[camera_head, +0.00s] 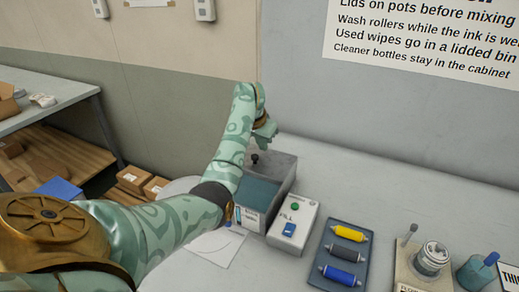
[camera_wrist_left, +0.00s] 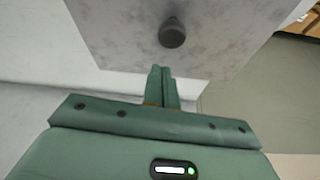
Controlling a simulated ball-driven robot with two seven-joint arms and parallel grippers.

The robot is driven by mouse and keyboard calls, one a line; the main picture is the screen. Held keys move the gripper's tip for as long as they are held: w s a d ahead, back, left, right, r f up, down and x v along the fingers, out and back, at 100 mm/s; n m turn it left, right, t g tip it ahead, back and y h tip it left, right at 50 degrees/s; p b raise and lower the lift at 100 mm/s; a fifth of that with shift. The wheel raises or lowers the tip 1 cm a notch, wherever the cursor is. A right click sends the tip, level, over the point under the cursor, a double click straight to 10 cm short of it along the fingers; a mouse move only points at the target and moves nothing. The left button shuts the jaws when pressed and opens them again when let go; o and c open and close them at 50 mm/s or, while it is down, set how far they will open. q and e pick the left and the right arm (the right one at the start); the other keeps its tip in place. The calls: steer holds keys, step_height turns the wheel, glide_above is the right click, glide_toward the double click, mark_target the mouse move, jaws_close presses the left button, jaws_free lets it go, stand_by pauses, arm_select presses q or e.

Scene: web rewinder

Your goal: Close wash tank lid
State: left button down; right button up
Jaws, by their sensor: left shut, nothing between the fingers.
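The wash tank (camera_head: 251,220) is a grey box on the bench, with a dark teal surface showing at its top front. Its grey lid (camera_head: 283,167) is at the back of the tank and carries a dark round knob (camera_head: 255,158). How far the lid stands open I cannot tell. In the left wrist view the lid (camera_wrist_left: 120,30) fills the top, with the knob (camera_wrist_left: 172,33) just beyond my fingertips. My left gripper (camera_head: 267,133) is shut and empty, above the back of the tank and apart from the knob. My right gripper is not in view.
Right of the tank are a white box with a green and a blue button (camera_head: 291,226), a blue tray (camera_head: 324,255) of coloured rollers and an ink pot (camera_head: 432,259). A white sheet (camera_head: 213,248) lies in front. A wall rises close behind.

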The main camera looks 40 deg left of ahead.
arm_select(q)
steer(key=shift+s+r, duration=0.25)
steer(key=shift+s, duration=0.8)
steer(key=shift+d+f, duration=0.15)
steer(key=shift+f, duration=0.05)
steer(key=shift+s, duration=0.1)
